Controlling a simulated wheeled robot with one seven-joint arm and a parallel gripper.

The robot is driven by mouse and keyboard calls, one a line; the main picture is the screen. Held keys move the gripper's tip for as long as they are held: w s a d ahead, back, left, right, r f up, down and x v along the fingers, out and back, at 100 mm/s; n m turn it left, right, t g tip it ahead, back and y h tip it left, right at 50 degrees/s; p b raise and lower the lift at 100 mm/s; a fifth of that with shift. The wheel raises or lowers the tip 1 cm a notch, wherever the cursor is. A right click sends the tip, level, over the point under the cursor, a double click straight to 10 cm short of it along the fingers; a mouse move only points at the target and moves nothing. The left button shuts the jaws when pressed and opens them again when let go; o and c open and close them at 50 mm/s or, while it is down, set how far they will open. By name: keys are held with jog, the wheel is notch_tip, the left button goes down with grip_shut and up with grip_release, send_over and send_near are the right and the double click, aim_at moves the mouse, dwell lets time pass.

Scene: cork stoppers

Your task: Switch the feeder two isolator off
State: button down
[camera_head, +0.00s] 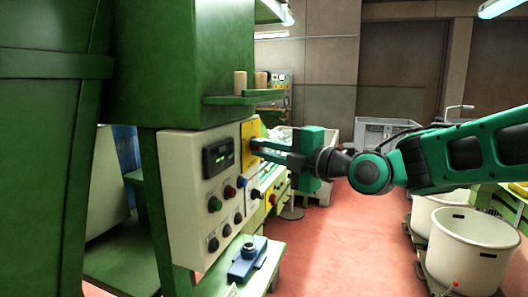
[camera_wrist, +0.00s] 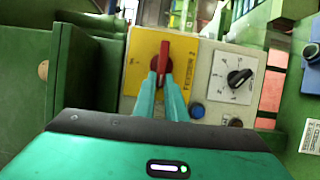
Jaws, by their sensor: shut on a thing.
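The feeder two isolator is a red rotary handle (camera_wrist: 164,47) on a yellow plate (camera_wrist: 143,52), with "FEEDER 2" lettered sideways on the plate in the wrist view. The handle stands lengthwise up that picture; its position marks are too small to read. My gripper (camera_wrist: 166,77) has its two teal fingers closed on the near part of the handle. In the head view my gripper (camera_head: 257,146) reaches from the right to the yellow plate (camera_head: 249,131) at the panel's right end, and the fingers mostly hide the handle.
The pale control panel (camera_head: 178,170) carries a display (camera_head: 216,158), a green button (camera_head: 214,204), and several knobs. A black selector knob (camera_wrist: 239,78) and a blue button (camera_wrist: 197,111) sit close beside the plate. A green shelf (camera_head: 230,99) with corks overhangs the panel. White tubs (camera_head: 470,245) stand right.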

jog(key=shift+f, duration=0.2)
jog(key=c, duration=1.8)
grip_release()
jog(key=shift+r, duration=0.1)
jog(key=v, duration=1)
jog(key=shift+s+d, duration=0.2)
jog(key=shift+d, duration=0.15)
